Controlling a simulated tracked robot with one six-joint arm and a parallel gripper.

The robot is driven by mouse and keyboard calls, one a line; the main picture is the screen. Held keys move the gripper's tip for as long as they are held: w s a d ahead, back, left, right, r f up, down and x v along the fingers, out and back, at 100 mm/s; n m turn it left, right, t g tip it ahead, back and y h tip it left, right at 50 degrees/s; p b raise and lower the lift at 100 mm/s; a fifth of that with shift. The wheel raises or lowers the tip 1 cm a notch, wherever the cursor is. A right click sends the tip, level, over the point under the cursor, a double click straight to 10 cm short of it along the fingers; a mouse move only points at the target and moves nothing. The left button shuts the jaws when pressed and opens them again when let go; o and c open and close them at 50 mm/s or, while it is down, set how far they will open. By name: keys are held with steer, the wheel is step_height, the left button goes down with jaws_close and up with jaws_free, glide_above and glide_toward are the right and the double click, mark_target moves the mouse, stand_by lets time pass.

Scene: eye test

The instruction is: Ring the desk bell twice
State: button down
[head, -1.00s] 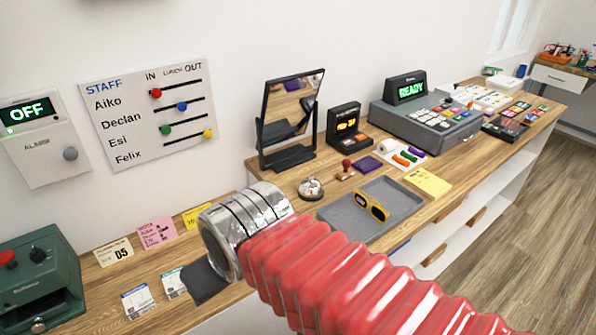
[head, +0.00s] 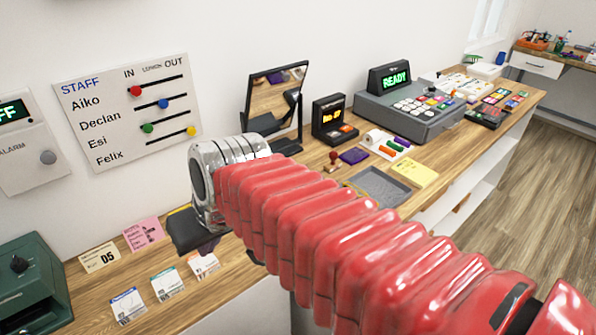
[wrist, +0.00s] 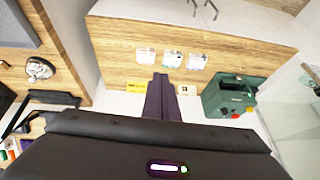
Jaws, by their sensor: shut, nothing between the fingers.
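The silver desk bell (wrist: 39,69) sits on the wooden counter at the left of the wrist view, beside a grey tray (wrist: 14,28). In the head view my red arm hides the bell. My gripper (wrist: 160,78) shows in the wrist view as dark fingers closed together with nothing between them. They are apart from the bell, which lies well to their left. In the head view the dark gripper (head: 195,240) hangs below the silver end of my arm, over the counter's left part, near the cards.
A black-framed mirror (head: 274,100), a cash register (head: 410,108) and a stamp (head: 333,160) stand along the counter. A green machine (head: 30,285) is at the left. Several cards lie near my gripper, including a pink note (head: 143,233). The grey tray (head: 385,190) is partly covered by my arm.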

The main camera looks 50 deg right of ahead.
steer(key=w+d+r+m, duration=0.2)
steer(key=w+d, duration=0.5)
steer(key=d, duration=0.1)
steer(key=w+d+m+t, duration=0.2)
steer(key=w+d+m, duration=0.1)
steer(key=d, duration=1.2)
steer(key=w+d+f+m+t, duration=0.1)
steer(key=w+d+m, duration=0.1)
steer(key=d, duration=1.4)
steer(key=shift+w+f+m+t+h, duration=0.3)
steer(key=shift+w+m+t, duration=0.1)
steer(key=shift+w, duration=0.3)
steer(key=shift+f, duration=0.1)
steer(key=shift+f, duration=4.3)
steer(key=shift+f, duration=0.85)
steer(key=shift+r, duration=0.9)
steer(key=shift+r, duration=0.1)
